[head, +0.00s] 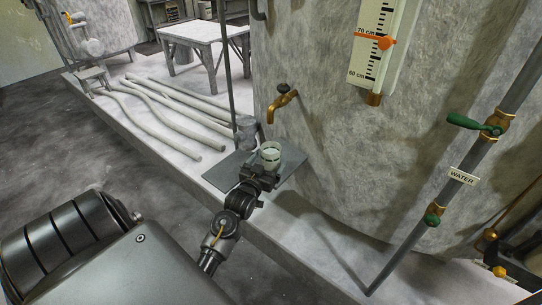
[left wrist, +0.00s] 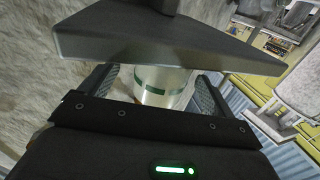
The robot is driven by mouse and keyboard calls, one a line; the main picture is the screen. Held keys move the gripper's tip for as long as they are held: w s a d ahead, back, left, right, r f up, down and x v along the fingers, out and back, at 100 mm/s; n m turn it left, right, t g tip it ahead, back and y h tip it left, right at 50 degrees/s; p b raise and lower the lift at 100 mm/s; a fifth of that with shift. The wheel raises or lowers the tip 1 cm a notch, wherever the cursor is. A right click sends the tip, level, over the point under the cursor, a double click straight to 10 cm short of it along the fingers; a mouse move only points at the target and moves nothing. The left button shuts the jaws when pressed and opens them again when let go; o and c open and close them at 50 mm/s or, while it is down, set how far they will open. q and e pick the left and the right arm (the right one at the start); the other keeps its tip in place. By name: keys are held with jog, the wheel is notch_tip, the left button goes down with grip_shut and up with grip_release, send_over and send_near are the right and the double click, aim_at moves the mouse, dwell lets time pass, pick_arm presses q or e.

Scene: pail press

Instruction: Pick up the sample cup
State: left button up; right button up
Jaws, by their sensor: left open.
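The sample cup (head: 270,154) is a small pale cup standing on a dark grey plate (head: 291,167) below the brass tap (head: 283,103) in the head view. My left gripper (head: 264,170) is at the near side of the cup and covers its lower part. In the left wrist view the cup (left wrist: 163,86) shows a green band and sits between the two spread fingers (left wrist: 160,88). Gaps show between the cup and the fingers, so the gripper is open around it. My right gripper is in neither view.
A large grey tank (head: 340,130) rises behind the plate, with a level scale (head: 372,45). A grey cylinder (head: 246,132) stands just left of the cup. A pipe with a green valve handle (head: 474,125) runs at the right. Pale hoses (head: 165,115) lie on the ledge at left.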

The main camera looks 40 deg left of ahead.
pick_arm(q)
jog(key=shift+w+a+r, duration=0.15)
jog(key=shift+w, duration=0.2)
jog(key=x, duration=0.1)
jog(key=p+x, duration=0.1)
jog(key=x, duration=0.2)
jog(key=shift+w+a+f+p, duration=0.2)
jog(key=shift+f+p, duration=0.05)
jog(key=shift+p, duration=0.1)
jog(key=c, duration=1.3)
jog(key=shift+s+r, duration=0.1)
